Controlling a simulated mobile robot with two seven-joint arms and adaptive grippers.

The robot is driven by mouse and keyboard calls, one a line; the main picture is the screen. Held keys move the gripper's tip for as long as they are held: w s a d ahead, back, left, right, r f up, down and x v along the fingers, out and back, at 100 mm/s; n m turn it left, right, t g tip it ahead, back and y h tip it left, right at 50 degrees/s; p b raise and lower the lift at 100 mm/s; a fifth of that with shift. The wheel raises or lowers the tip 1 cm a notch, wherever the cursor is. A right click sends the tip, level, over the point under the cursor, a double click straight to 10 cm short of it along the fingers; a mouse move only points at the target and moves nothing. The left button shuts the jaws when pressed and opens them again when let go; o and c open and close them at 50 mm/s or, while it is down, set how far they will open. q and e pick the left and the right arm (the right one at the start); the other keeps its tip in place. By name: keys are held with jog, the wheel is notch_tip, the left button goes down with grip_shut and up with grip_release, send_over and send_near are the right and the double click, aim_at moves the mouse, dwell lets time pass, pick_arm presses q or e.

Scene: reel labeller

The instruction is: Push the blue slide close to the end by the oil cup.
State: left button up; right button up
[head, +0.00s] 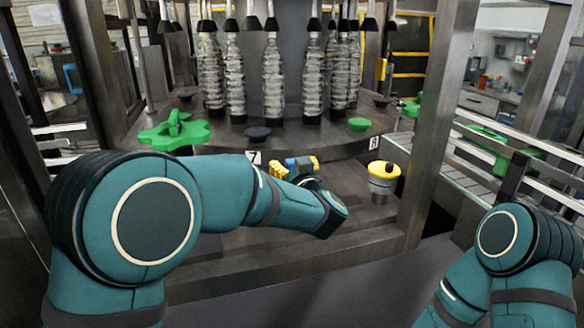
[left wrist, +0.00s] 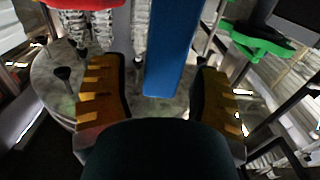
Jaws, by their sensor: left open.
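The blue slide (left wrist: 172,48) shows in the left wrist view as an upright blue bar between the two yellow-and-black fingers of my left gripper (left wrist: 160,80). A gap shows on its left side, and it lies nearer the right finger; contact cannot be told. In the head view a small blue patch of the slide (head: 291,163) shows at my open left gripper (head: 296,168), mostly hidden by the fingers and wrist. The oil cup (head: 384,173), clear with a yellow top, stands to the right of the gripper, apart from it. My right gripper is outside the view.
A round table (head: 310,135) with several clear bottles (head: 273,85) stands behind the gripper. A green star knob (head: 174,132) is at its left. A steel post (head: 440,120) rises right of the oil cup. Bare deck shows between the gripper and cup.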

pick_arm(q)
jog(key=shift+w, duration=0.25)
grip_shut()
jog(key=w+d+p, duration=0.3)
jog(key=d+p, duration=0.3)
jog(key=d, duration=0.4)
jog(key=shift+w+r, duration=0.15)
jog(key=shift+w, duration=0.05)
jog(key=shift+d, duration=0.1)
